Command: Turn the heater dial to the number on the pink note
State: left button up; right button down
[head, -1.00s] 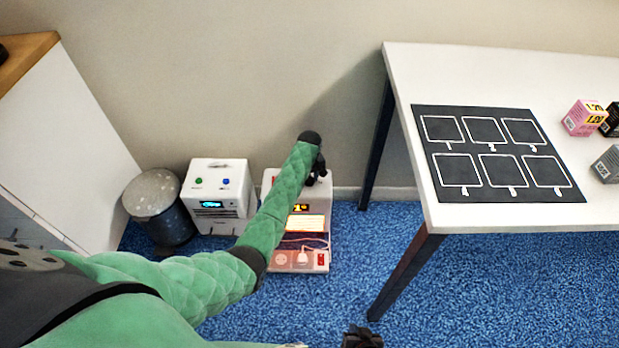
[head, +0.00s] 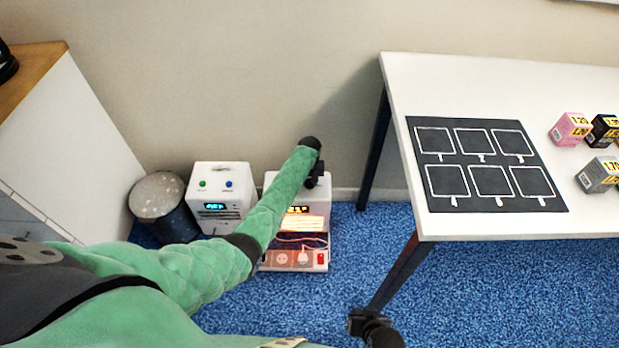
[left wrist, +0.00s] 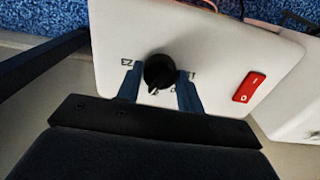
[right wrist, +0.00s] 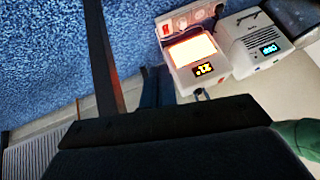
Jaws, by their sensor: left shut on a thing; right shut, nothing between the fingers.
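The heater (head: 293,222) is a white box on the blue floor, with a glowing orange panel and a small amber display. It also shows in the right wrist view (right wrist: 195,55), where the display seems to read about 21. Its black dial (left wrist: 158,70) is on the white top in the left wrist view, with small, partly covered markings around it. My left gripper (left wrist: 160,88) is shut on the dial, one finger on each side. In the head view it is a dark shape (head: 316,172) above the heater. My right gripper (head: 368,322) is shut and empty, low near the table leg. I see no pink note.
A power strip (head: 293,259) lies before the heater. A white appliance with a blue-green display (head: 220,190) and a grey bin (head: 162,205) stand left. The white table (head: 395,80) at right holds a black mat (head: 485,165) and several cartons. Blue carpet is free under it.

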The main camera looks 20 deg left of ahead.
aim_at(309, 180)
pick_arm(q)
jog(key=m+p, duration=0.2)
jog(key=m, duration=0.1)
jog(key=shift+r+m, duration=0.1)
jog(key=shift+m, duration=0.3)
jog(key=shift+m+p, duration=0.3)
jog(key=shift+m, duration=0.1)
pick_arm(e)
notch_tip(309, 180, up, 14)
jog(key=g, duration=0.1)
jog(key=shift+s+d+f, duration=0.15)
jog(key=shift+s+d, duration=0.2)
jog(key=shift+s, duration=0.1)
pick_arm(q)
jog(key=o, duration=1)
notch_tip(309, 180, up, 6)
jog(key=shift+r+p, duration=0.1)
jog(key=shift+p, duration=0.2)
jog(key=shift+r, duration=0.7)
pick_arm(e)
notch_tip(309, 180, up, 3)
jog(key=shift+s+d+f+g, duration=0.1)
jog(key=shift+d+g, duration=0.05)
jog(key=shift+g, duration=0.15)
